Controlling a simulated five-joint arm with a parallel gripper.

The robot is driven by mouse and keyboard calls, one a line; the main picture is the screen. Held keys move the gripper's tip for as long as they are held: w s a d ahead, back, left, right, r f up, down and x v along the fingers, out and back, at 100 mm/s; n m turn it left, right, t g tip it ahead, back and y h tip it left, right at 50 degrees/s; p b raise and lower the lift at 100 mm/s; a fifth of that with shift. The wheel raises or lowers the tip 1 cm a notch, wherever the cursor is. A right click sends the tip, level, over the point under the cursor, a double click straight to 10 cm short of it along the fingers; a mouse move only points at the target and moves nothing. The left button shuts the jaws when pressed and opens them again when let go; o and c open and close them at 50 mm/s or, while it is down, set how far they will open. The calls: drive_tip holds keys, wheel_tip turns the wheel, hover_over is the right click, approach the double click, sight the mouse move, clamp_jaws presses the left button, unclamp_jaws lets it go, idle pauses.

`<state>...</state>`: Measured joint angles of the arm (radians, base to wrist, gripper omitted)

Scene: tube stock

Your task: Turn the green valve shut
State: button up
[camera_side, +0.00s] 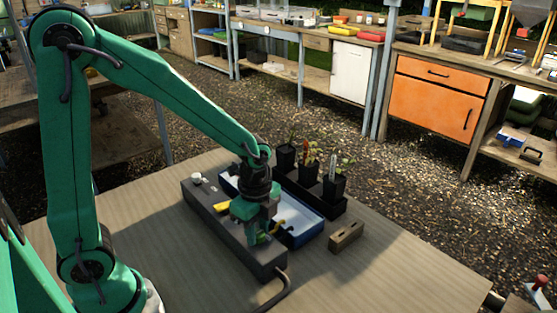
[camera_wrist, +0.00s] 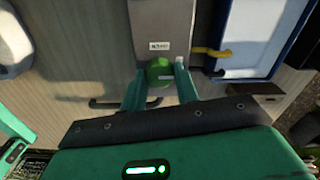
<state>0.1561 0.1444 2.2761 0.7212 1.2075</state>
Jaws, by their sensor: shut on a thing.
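The green valve (camera_wrist: 160,68) is a round green knob at the near end of a long grey box (camera_wrist: 160,20), just below a small white label. My gripper (camera_wrist: 161,78) has one green finger on each side of the knob and is shut on it. In the side view my gripper (camera_side: 262,236) points down at the front part of the grey box (camera_side: 208,212). There the fingers and wrist mostly hide the valve, and I cannot tell how far it is turned.
A blue tray (camera_side: 299,240) with a pale inside lies right of the box. Potted plants (camera_side: 334,187) stand in a black tray behind. A brown slotted block (camera_side: 346,236) sits on the right. A black hose (camera_side: 276,297) leaves the box's near end. The table's front right is clear.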

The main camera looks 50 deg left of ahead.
sight(258, 233)
idle(0.3)
drive_tip(key=o, duration=1)
drive_tip(key=shift+c, duration=0.2)
drive_tip(key=shift+r, duration=0.1)
drive_tip(key=shift+r, duration=3.85)
